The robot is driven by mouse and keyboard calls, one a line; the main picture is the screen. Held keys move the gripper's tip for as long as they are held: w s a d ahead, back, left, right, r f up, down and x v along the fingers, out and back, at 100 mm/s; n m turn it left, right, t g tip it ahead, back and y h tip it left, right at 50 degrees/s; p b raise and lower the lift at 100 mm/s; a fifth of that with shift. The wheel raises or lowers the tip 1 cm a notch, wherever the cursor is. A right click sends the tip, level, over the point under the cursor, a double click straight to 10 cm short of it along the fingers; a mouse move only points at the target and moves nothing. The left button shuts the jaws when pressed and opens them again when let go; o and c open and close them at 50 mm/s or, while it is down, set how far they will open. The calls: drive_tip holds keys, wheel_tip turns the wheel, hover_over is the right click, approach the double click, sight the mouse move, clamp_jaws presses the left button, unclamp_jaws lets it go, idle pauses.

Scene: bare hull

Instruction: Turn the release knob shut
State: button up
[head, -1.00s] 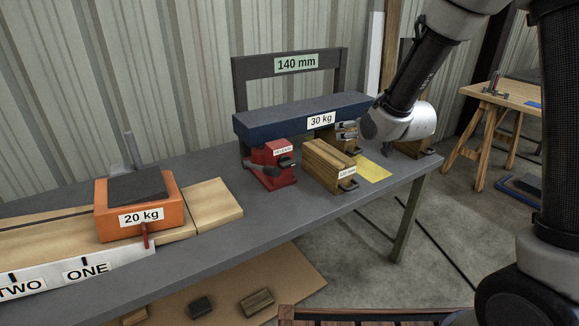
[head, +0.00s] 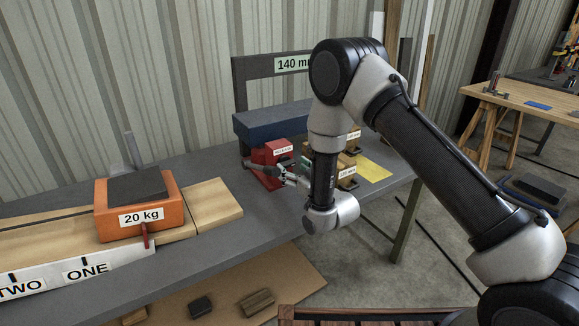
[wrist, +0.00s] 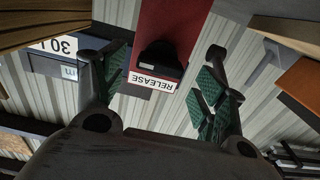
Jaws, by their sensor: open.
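The red jack (head: 268,158) stands on the grey bench under the dark blue beam. In the wrist view the jack's red body (wrist: 172,22) shows from close up, with the black release knob (wrist: 160,58) on its face. A white label reading RELEASE, upside down in the picture, is beside the knob. My gripper (wrist: 155,68) is open, with one green-padded finger at each side of the knob and clear space between. In the head view my gripper (head: 284,176) is at the jack's front, and it hides the knob there.
The blue beam (head: 262,123) lies over the jack, partly hidden by my arm. Wooden blocks (head: 347,170) and a yellow sheet (head: 375,169) are right of the jack. An orange 20 kg weight (head: 165,216) sits left on a wooden board. The bench between is bare.

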sight(286, 163)
drive_tip(key=shift+x, duration=1.25)
drive_tip(key=shift+c, duration=0.2)
drive_tip(key=c, duration=1)
